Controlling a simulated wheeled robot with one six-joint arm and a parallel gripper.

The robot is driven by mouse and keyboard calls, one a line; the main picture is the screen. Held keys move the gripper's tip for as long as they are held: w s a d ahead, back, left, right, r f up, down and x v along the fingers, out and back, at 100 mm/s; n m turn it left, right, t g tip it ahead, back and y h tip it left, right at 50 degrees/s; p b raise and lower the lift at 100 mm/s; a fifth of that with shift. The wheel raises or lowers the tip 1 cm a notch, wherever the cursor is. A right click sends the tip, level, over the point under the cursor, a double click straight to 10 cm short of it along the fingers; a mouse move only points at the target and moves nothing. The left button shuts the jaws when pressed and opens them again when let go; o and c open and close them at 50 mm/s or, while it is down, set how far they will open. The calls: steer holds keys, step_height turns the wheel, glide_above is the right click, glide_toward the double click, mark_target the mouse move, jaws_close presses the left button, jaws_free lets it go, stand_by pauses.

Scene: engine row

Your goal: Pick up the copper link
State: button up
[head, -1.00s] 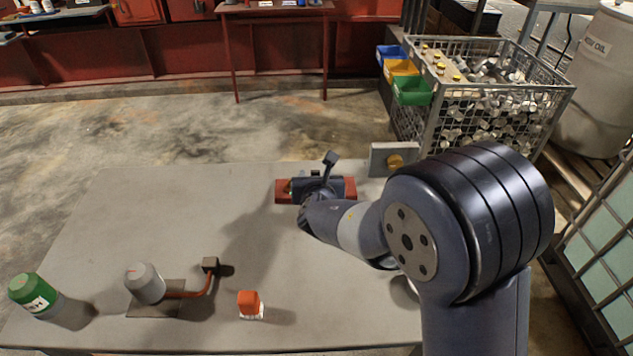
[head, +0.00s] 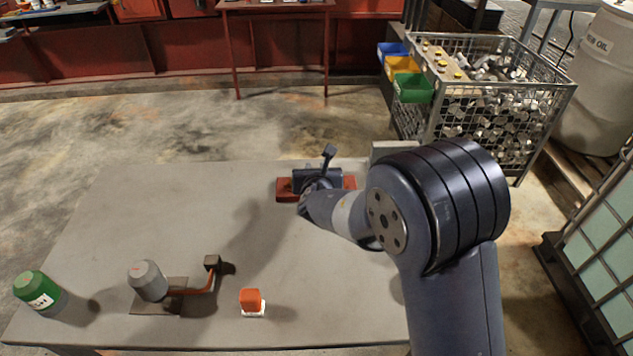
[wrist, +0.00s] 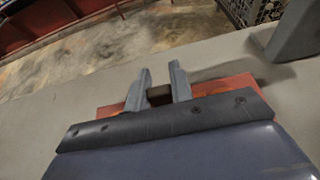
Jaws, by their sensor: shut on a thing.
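My gripper (wrist: 160,84) is shut on the copper link (wrist: 159,95), a small brownish block between the two grey fingers in the wrist view. Most of the link is hidden by the fingers and the gripper body. In the head view my gripper (head: 317,180) is over the red tray (head: 285,195) at the back of the table, and the link cannot be made out there. The red tray also shows behind and beside the fingers in the wrist view (wrist: 240,84).
On the grey table (head: 150,220) stand a green can (head: 38,291), a grey cylinder on a plate (head: 149,281) with a bent copper-coloured pipe, and an orange block (head: 251,300). A grey upright block (head: 388,153) stands right of the tray. The table's middle is clear.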

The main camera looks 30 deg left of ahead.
jaws_close()
